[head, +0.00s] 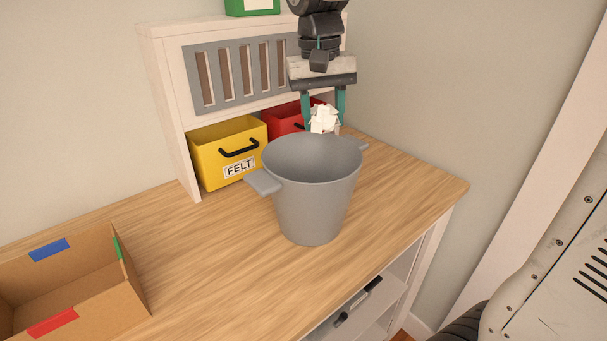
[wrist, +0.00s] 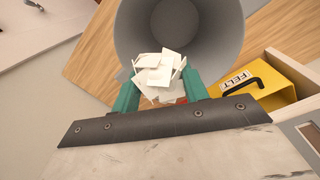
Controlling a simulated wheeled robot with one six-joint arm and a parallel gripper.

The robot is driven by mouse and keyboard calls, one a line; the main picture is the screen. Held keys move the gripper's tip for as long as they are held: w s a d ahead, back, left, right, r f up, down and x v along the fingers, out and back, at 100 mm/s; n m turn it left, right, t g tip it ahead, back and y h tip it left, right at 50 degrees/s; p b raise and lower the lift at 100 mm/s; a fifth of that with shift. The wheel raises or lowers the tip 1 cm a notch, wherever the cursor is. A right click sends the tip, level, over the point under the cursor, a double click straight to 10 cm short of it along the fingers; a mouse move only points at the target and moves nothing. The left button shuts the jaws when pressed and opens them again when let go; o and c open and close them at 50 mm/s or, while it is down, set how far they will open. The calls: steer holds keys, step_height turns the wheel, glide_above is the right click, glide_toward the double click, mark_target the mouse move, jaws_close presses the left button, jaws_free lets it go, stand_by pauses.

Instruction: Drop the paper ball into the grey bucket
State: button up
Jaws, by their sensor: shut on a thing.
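The paper ball (head: 323,118) is white and crumpled. My gripper (head: 323,112) has teal fingers, one on each side of the ball, and is shut on it. The grey bucket (head: 312,205) stands upright on the wooden top, with side handles. In the head view the ball shows just above the bucket's far rim. In the wrist view the ball (wrist: 160,75) lies between the fingers and overlaps the near edge of the bucket's opening (wrist: 180,25). The bucket's floor is hidden in the head view.
A yellow bin (head: 205,160) labelled FELT and a red bin (head: 287,118) sit in the white shelf unit (head: 165,85) behind the bucket. An open cardboard box (head: 125,280) stands at the left front. Bare wood lies between box and bucket.

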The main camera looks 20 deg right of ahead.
steer(key=shift+w+f, duration=0.2)
steer(key=shift+a+f, duration=0.15)
steer(key=shift+f, duration=2.65)
steer(key=o, duration=1)
steer(key=shift+o, duration=0.2)
steer(key=r, duration=0.8)
steer(key=shift+a, duration=0.3)
steer(key=shift+f, duration=0.1)
